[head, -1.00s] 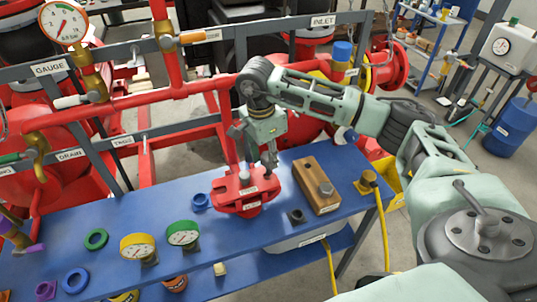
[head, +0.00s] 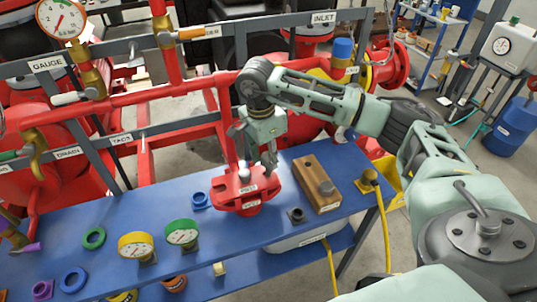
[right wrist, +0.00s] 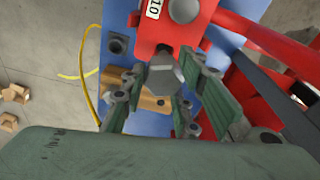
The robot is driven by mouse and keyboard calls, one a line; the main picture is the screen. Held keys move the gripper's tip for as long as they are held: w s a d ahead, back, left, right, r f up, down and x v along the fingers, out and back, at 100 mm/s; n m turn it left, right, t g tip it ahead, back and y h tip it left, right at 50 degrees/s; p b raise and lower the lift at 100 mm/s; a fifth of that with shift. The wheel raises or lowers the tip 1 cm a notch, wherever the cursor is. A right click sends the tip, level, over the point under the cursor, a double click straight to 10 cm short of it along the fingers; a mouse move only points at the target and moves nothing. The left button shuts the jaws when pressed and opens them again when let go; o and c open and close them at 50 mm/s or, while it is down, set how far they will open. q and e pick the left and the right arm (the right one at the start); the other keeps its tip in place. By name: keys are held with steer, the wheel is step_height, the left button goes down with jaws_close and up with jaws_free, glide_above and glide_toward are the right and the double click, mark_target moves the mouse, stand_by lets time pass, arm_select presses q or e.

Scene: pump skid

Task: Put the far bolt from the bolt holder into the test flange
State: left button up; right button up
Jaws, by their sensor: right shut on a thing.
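The red test flange (head: 240,203) stands on the blue bench, with a grey bolt head on its top (right wrist: 185,10). My right gripper (head: 267,166) is pointed down at the flange's right side. In the right wrist view its green fingers are shut on a grey hex-headed bolt (right wrist: 165,77), close to the flange edge. The bolt's lower end is hidden, so I cannot tell whether it is in a hole. My left gripper is not in view.
A dark square fitting (head: 297,215) sits near the holder. Two gauges (head: 181,234) and coloured rings (head: 94,238) lie left on the blue bench (head: 230,240). Red pipes and a grey rail (head: 140,137) stand behind. A yellow hose (head: 384,225) hangs at the right.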

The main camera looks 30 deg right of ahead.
steer(key=shift+f+b, duration=2)
steer(key=shift+f, duration=0.4)
steer(key=o, duration=1.3)
steer(key=shift+c, duration=0.2)
steer(key=shift+r, duration=0.1)
